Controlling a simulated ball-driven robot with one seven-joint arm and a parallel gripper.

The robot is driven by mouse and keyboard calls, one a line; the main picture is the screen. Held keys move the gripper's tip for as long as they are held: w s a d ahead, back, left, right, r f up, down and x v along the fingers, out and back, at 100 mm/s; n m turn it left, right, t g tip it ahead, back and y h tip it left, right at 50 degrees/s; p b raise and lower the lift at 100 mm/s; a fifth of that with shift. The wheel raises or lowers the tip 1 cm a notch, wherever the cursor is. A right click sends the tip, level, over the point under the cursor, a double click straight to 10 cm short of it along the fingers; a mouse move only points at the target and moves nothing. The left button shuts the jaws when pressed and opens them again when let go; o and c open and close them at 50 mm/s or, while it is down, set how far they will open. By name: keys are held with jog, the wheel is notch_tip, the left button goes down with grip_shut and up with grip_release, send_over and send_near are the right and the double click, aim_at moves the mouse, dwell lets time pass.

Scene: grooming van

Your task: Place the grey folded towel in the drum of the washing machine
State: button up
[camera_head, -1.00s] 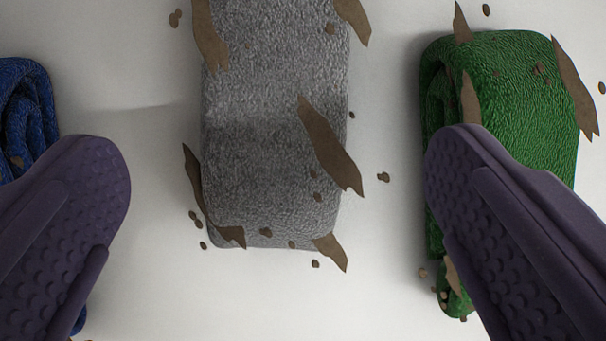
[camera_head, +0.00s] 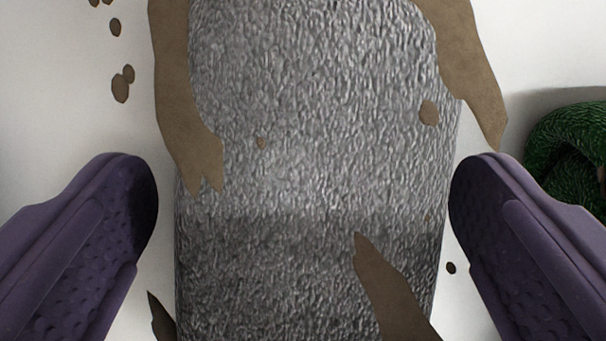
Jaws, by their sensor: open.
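The grey folded towel (camera_head: 310,130) fills the middle of the view, lying on a white surface and running off the top and bottom edges. Brown flat scraps lie on it. My gripper (camera_head: 303,195) is open, with one purple finger on each side of the towel. The left fingertip shows a narrow gap to the towel's left side; the right fingertip is very close to its right side, and I cannot tell if it touches. Nothing is held. The washing machine and its drum are not in view.
A green towel (camera_head: 572,150) lies at the right edge, close beyond my right finger. Brown scraps (camera_head: 385,290) and small brown bits (camera_head: 121,86) are scattered about. The white surface (camera_head: 60,120) is mostly bare on the left.

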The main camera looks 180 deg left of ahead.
jog(key=shift+f, duration=0.2)
dwell(0.3)
jog(key=c, duration=1.1)
jog(key=shift+r, duration=0.1)
